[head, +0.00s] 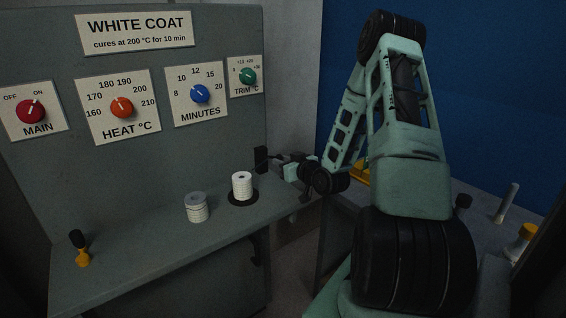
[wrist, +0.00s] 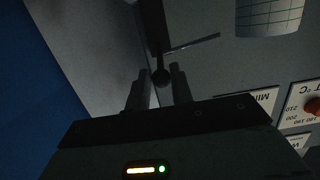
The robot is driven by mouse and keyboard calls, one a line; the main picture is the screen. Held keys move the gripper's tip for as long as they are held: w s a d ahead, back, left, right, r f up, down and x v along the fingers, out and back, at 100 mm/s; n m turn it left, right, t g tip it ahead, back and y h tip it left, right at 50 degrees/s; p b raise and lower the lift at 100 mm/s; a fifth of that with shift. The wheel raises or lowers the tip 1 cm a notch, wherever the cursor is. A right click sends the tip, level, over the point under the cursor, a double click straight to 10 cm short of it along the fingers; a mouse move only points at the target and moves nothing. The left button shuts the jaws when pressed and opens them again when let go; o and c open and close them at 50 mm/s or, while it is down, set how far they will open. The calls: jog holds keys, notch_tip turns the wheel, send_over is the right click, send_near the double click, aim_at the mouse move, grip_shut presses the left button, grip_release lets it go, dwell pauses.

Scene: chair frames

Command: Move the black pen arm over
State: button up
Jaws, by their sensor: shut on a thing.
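The black pen arm (wrist: 161,45) shows in the wrist view as a dark bar with a round knob at its lower end and a thin rod reaching right. My gripper (wrist: 161,74) has one finger on each side of the knob and is shut on it. In the head view my gripper (head: 277,160) is at the right end of the grey shelf, beside the white banded drum (head: 242,187). The thin rod points toward the gridded white drum (wrist: 270,16) in the wrist view; I cannot tell whether it touches.
A second banded roll (head: 197,208) stands left of the drum on the shelf (head: 150,252). A black-topped yellow knob (head: 81,248) is at the shelf's left end.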

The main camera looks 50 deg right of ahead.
jog(key=shift+s+f+b, duration=0.15)
jog(key=shift+f+b, duration=0.25)
jog(key=shift+f, duration=0.2)
jog(key=shift+s+f+b, duration=0.15)
jog(key=shift+f+b, duration=0.25)
jog(key=shift+f, duration=0.15)
jog(key=shift+f+b, duration=0.6)
jog(key=shift+b, duration=0.1)
jog(key=o, duration=0.8)
jog(key=shift+o, duration=0.2)
jog(key=shift+r, duration=0.1)
